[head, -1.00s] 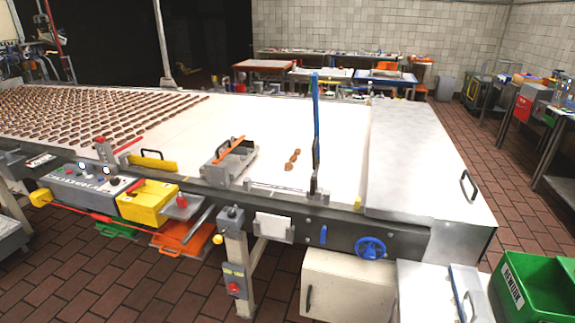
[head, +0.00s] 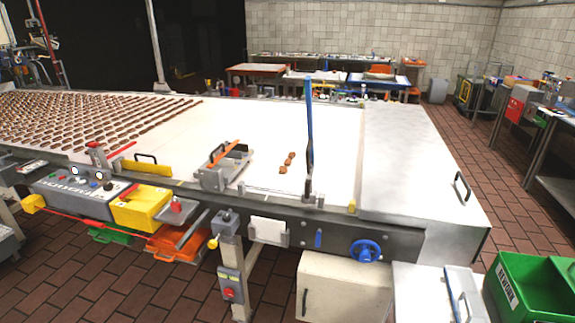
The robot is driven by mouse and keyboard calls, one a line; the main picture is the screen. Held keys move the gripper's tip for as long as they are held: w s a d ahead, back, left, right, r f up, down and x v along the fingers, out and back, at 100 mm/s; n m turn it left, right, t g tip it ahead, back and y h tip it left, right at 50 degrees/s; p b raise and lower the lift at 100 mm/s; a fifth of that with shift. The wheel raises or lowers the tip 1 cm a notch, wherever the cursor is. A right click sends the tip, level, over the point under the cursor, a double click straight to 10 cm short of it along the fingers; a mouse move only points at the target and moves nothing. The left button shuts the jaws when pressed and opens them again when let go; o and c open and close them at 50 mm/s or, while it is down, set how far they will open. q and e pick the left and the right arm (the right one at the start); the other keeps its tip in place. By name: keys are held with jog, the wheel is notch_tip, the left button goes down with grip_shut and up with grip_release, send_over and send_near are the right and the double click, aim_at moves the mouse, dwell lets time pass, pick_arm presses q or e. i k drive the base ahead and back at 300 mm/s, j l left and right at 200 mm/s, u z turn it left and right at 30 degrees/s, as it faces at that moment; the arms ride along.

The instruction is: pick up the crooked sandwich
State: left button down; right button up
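A large field of brown sandwiches (head: 90,118) in rows covers the left part of the belt. Neither of my grippers shows in the head view.
The upright blue bar (head: 309,135) and a grey device with an orange strip (head: 222,165) stand at the belt's near side. A metal cover (head: 415,165) closes the right end. A green crate (head: 535,285) is at lower right. Tiled floor (head: 110,270) lies in front.

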aim_at(283, 170)
jog(key=i+j+z, duration=0.1)
jog(key=z, duration=0.3)
jog(key=i+j+z, duration=0.2)
jog(key=z, duration=0.2)
jog(key=i+j+z, duration=0.1)
jog(key=z, duration=0.3)
jog(key=i+j+z, duration=0.1)
jog(key=j, duration=0.25)
jog(key=i+j+z, duration=0.1)
jog(key=j, duration=0.3)
jog(key=i+j+z, duration=0.15)
jog(key=j, duration=0.25)
